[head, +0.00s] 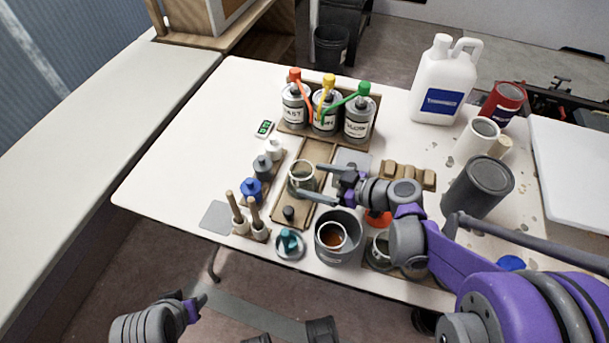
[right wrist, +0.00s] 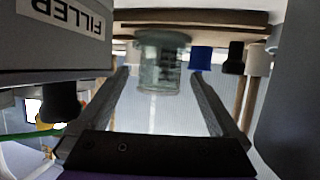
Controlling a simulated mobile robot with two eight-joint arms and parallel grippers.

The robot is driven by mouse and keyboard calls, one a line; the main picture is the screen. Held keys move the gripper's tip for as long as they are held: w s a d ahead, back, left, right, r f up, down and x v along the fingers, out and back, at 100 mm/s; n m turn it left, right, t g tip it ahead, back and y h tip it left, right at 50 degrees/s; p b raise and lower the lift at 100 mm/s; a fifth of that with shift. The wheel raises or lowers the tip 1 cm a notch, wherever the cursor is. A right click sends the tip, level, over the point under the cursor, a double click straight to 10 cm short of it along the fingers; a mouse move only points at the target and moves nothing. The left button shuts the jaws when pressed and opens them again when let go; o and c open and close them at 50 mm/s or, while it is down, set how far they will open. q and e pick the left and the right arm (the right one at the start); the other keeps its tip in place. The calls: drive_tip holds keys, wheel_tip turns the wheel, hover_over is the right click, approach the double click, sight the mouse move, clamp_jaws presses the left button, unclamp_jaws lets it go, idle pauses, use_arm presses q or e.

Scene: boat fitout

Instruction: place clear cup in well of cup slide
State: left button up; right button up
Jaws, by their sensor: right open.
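The clear cup (head: 301,176) stands upright on the wooden cup slide (head: 318,151) in the middle of the table. My right gripper (head: 306,180) comes in from the right with its fingers spread, one on each side of the cup. In the right wrist view the cup (right wrist: 158,68) shows upside down between the open fingertips, with gaps on both sides. Whether the cup's base sits down in the slide's well is hidden. My left gripper (head: 195,304) is low at the left, off the table's front edge; its jaws are not clear.
Three labelled cans with coloured taps (head: 326,115) stand behind the slide. Small bottles (head: 252,188) and brushes line its left. A grey pot (head: 339,238) with a brown-filled cup is in front. A white jug (head: 443,80) and grey can (head: 478,187) stand right. The table's left is clear.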

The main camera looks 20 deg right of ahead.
drive_tip(key=p+v, duration=0.1)
drive_tip(key=v, duration=0.6)
drive_tip(key=shift+s+d+r, duration=0.1)
drive_tip(key=shift+r, duration=0.05)
idle(1.1)
